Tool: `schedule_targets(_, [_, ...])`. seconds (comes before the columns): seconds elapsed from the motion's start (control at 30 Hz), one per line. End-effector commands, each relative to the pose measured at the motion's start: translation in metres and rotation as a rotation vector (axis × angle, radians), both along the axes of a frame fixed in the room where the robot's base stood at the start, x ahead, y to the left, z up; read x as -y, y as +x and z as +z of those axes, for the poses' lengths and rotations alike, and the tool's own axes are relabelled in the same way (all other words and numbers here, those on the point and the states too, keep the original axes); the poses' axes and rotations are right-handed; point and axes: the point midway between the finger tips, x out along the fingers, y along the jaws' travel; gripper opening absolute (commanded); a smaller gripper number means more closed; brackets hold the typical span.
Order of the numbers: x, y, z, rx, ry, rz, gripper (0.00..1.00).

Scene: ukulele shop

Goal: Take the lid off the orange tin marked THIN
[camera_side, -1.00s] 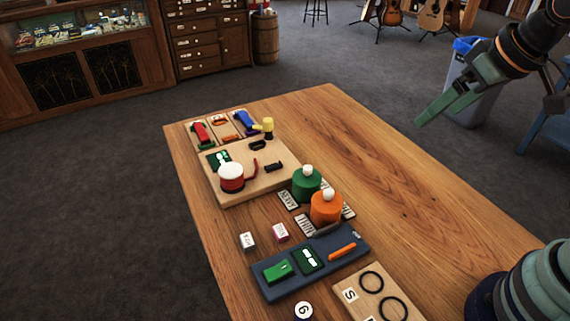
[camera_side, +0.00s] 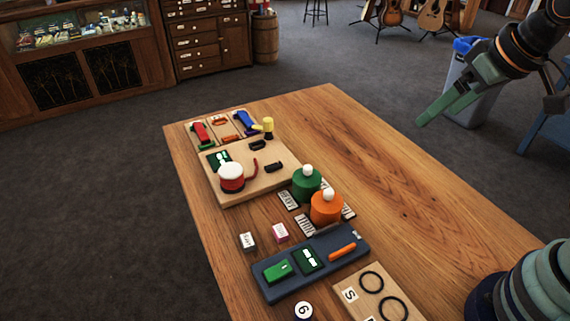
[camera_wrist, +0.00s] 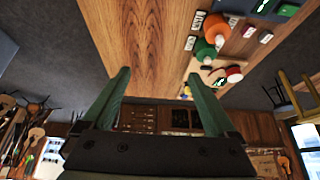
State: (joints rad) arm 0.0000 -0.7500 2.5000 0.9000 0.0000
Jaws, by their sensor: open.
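The orange tin (camera_side: 326,212) stands on the table in the side view, with an orange lid topped by a white knob (camera_side: 328,195). A label lies in front of it, partly covered. The orange tin also shows near the top of the wrist view (camera_wrist: 216,26). A green tin (camera_side: 306,187) with a white knob stands just behind it. My gripper (camera_side: 437,112) is open and empty, raised well above and to the right of the tins. In the wrist view its two green fingers (camera_wrist: 158,92) are spread wide with nothing between them.
A dark blue tray (camera_side: 310,262) with green and orange pieces lies in front of the orange tin. A light wooden board (camera_side: 250,190) with a red-and-white tin lies at the left. A board with black rings (camera_side: 378,295) is at the front. The table's right side (camera_side: 420,180) is clear.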

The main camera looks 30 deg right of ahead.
Motion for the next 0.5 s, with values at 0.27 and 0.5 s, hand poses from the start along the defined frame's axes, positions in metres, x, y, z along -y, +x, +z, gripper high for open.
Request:
schedule_targets(0.27, [-0.013,0.011,0.000,-0.055,-0.036,0.114,0.92])
schedule_targets(0.5, [-0.057,0.045,-0.011,-0.197,-0.137,0.462,0.92])
